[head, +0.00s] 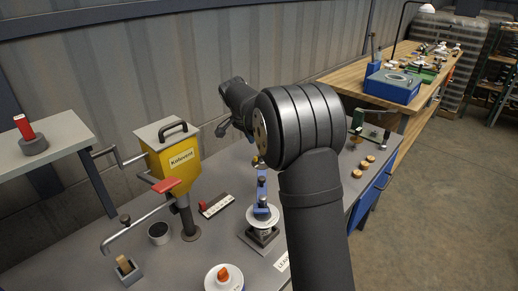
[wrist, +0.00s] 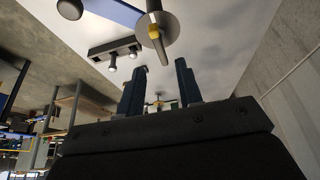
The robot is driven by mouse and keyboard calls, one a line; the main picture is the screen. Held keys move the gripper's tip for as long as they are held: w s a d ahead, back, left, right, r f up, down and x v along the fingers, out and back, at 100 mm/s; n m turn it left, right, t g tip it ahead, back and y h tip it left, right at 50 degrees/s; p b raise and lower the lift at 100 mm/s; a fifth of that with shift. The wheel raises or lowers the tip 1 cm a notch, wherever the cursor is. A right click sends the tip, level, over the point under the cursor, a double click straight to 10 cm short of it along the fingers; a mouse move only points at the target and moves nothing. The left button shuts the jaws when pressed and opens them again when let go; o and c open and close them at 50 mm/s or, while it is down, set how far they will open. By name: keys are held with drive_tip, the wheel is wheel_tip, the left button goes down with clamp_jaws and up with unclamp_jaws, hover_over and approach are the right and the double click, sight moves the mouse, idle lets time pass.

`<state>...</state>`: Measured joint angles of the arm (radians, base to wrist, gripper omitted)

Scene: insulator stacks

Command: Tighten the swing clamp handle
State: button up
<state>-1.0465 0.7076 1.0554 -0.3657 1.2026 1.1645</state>
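My gripper (wrist: 160,82) is open in the wrist view, its two dark fingers apart with nothing held between them. In the head view the gripper end (head: 222,128) is mostly hidden by my arm, above the bench behind the stack. A blue upright clamp frame (head: 262,188) with dark parts stands over a white insulator disc (head: 262,218) on a dark base. I cannot tell for sure which part is the swing clamp handle. In the wrist view a dark bar with a yellow part (wrist: 154,33) crosses a grey disc (wrist: 172,22), apart from the fingers.
A yellow hopper (head: 173,155) on a post, with a red-ended crank arm (head: 166,185), stands left. A white disc with an orange top (head: 224,276) is at the front. Small round pieces (head: 366,165) lie at right. A wooden bench (head: 345,82) stands beyond.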

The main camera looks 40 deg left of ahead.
drive_tip(key=v, duration=1.1)
drive_tip(key=shift+r, duration=0.25)
drive_tip(key=shift+s, duration=0.1)
drive_tip(key=x, duration=1.7)
drive_tip(key=shift+f, duration=0.25)
drive_tip(key=shift+r, duration=0.1)
